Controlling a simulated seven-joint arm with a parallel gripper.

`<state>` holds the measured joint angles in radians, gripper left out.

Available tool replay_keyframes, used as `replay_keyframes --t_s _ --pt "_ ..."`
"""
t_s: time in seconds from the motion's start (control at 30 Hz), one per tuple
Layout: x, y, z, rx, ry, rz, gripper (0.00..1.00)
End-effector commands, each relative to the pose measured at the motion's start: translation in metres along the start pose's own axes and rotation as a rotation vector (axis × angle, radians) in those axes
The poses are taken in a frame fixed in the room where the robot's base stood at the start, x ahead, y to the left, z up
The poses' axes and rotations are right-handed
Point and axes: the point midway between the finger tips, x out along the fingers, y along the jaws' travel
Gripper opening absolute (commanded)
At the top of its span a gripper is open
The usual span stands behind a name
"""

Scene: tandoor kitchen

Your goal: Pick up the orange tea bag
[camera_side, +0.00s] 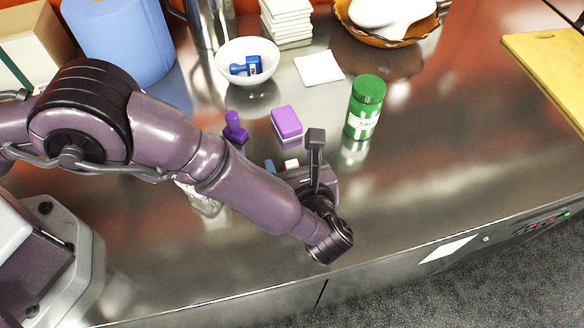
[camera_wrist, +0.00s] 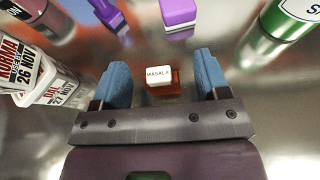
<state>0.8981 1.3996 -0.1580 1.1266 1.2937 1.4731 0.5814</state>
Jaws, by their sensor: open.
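A small orange-red item with a white top reading "MASALA" (camera_wrist: 160,73) sits on the steel counter in the wrist view; it is the only orange thing near my gripper, and I take it for the tea bag. Its white part shows in the side view (camera_side: 291,164), while the rest is hidden by my arm. My gripper (camera_wrist: 163,84) is open, its blue fingers on either side of the item. Gaps show between the item and both fingers, so it is not held. Whether the fingertips are down at its height is unclear.
A purple stamp (camera_side: 235,130), a purple-and-white block (camera_side: 287,122) and a green jar (camera_side: 366,108) stand just beyond my gripper. Labelled white tubs (camera_wrist: 42,84) are at left. A white bowl (camera_side: 247,64) holds a blue stamp.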

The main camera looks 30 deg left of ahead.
Motion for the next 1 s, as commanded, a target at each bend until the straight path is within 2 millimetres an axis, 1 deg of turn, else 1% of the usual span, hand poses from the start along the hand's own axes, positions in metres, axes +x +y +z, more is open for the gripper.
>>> replay_keyframes --t_s 0.03,0.13,0.37,0.4,0.47,0.5,0.57,0.6,0.63,1.0 --pt "0.0074 0.0004 0.0002 0.001 0.0 0.002 0.68" --pt "0.015 0.0006 0.0001 0.001 0.0 0.001 0.68" --pt "0.0163 0.0004 0.0 0.001 0.0 -0.001 0.68" --pt "0.0162 0.0004 0.0 0.001 0.0 -0.001 0.64" --pt "0.0161 0.0004 0.0 0.001 0.0 -0.001 0.5" --pt "0.0161 0.0004 0.0 0.001 0.0 -0.001 0.41" --pt "0.016 0.0004 0.0 0.0 0.0 -0.001 0.27" --pt "0.016 0.0003 0.0001 0.0 0.0 -0.001 0.18" --pt "0.016 0.0003 0.0001 0.0 0.0 -0.001 0.16" --pt "0.0154 0.0002 0.0011 0.0 0.0 -0.001 0.15"
